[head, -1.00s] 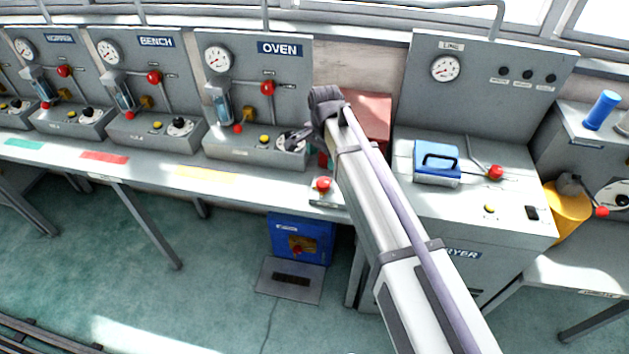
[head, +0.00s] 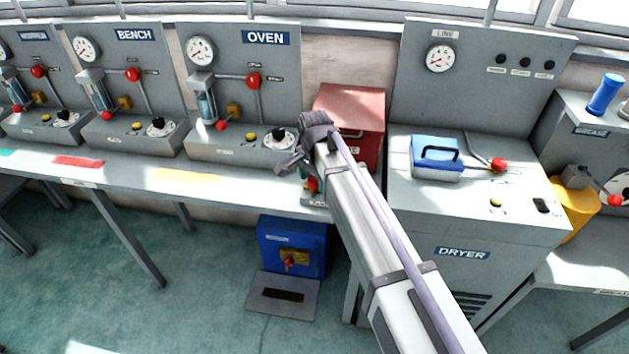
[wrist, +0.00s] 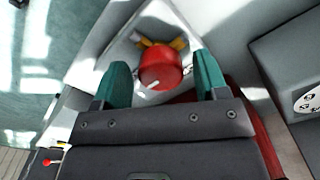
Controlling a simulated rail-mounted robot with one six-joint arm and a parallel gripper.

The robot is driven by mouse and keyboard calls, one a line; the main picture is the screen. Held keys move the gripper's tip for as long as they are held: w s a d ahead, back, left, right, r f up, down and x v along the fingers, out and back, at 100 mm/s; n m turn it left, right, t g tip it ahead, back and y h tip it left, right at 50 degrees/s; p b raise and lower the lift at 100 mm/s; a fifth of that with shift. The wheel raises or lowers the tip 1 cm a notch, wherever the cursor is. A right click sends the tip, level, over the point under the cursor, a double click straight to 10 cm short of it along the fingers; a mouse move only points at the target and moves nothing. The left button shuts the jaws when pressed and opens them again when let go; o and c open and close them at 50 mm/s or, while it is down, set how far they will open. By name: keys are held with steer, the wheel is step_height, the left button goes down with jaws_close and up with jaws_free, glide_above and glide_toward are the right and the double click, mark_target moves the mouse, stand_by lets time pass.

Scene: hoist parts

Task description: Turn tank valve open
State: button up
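A round red knob (wrist: 160,68) with a pale mark and yellow parts behind it sits on a pale plate (wrist: 150,28). I take it for the tank valve, but no label on it is readable. My gripper (head: 285,166) is over the bench's right end, at the knob. In the wrist view its teal fingers (wrist: 162,82) are apart, one on each side of the knob, with a visible gap on both sides. It holds nothing.
A red box (head: 350,105) stands just behind my gripper, and the grey OVEN panel (head: 245,75) is to its left. The DRYER cabinet (head: 480,225), bearing a blue case (head: 436,165), is at right. A blue box (head: 292,240) with a red handle is below the bench.

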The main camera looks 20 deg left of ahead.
steer(key=c, duration=0.8)
steer(key=shift+n, duration=0.3)
steer(key=n, duration=0.3)
steer(key=shift+n, duration=0.3)
steer(key=n, duration=0.4)
steer(key=shift+d, duration=0.1)
steer(key=n, duration=0.5)
steer(key=shift+d, duration=0.1)
steer(key=n, duration=0.4)
steer(key=shift+n, duration=0.4)
